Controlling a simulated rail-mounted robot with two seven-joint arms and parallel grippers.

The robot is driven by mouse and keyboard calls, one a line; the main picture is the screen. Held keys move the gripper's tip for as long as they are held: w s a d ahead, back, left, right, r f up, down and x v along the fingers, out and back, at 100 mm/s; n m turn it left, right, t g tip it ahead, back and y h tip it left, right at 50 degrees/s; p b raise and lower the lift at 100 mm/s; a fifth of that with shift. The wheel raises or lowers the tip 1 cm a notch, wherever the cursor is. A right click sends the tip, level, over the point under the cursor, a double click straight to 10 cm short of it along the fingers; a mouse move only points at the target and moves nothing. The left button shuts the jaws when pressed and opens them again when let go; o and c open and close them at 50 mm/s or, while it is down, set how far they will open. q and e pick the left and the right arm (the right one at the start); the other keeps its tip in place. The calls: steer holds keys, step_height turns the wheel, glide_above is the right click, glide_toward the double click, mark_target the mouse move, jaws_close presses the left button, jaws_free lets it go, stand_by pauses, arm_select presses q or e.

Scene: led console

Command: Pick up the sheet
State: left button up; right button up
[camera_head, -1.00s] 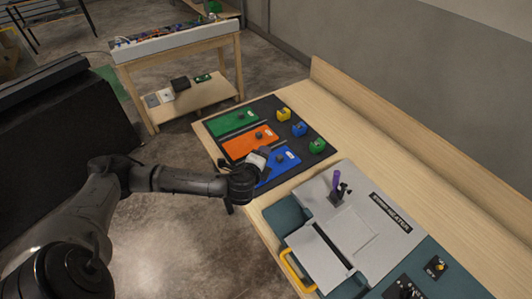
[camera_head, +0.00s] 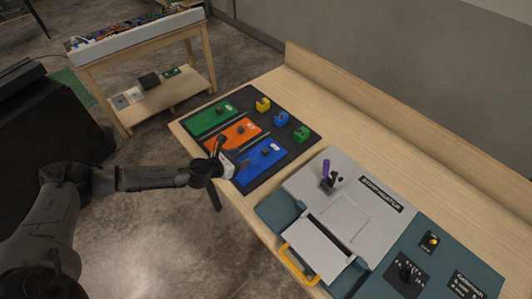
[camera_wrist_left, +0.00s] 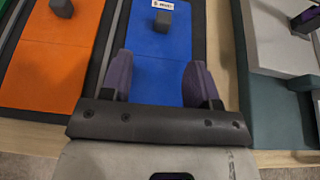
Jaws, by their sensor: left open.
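A blue sheet (camera_head: 262,164), an orange sheet (camera_head: 236,134) and a green sheet (camera_head: 208,117) lie side by side on a dark mat, each with a dark knob. My left gripper (camera_head: 222,160) is at the near edge of the mat, by the near ends of the orange and blue sheets. In the left wrist view, the open, empty fingers (camera_wrist_left: 160,82) show over the near part of the blue sheet (camera_wrist_left: 158,66). Its knob (camera_wrist_left: 163,22) stands beyond the fingertips. Contact with the sheet cannot be told. My right gripper is out of view.
Yellow, blue and green holders (camera_head: 281,118) stand behind the sheets. A grey strip heater (camera_head: 350,185) with a purple-handled tool (camera_head: 326,172) and yellow handle (camera_head: 298,265) stands to the right. Bare wooden table (camera_head: 340,115) lies along the back. A second table (camera_head: 140,45) stands at upper left.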

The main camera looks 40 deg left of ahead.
mark_target(265, 150)
arm_select(q)
steer(key=x, duration=0.7)
steer(key=shift+d+r, duration=0.1)
steer(key=shift+r, duration=0.05)
steer(key=x, duration=0.4)
steer(key=shift+s+d+b, duration=0.1)
steer(key=shift+d+b, duration=0.2)
steer(key=shift+w+f, duration=0.2)
steer(key=shift+w, duration=0.3)
steer(key=shift+c, duration=0.4)
jaws_close()
steer(key=shift+r, duration=0.1)
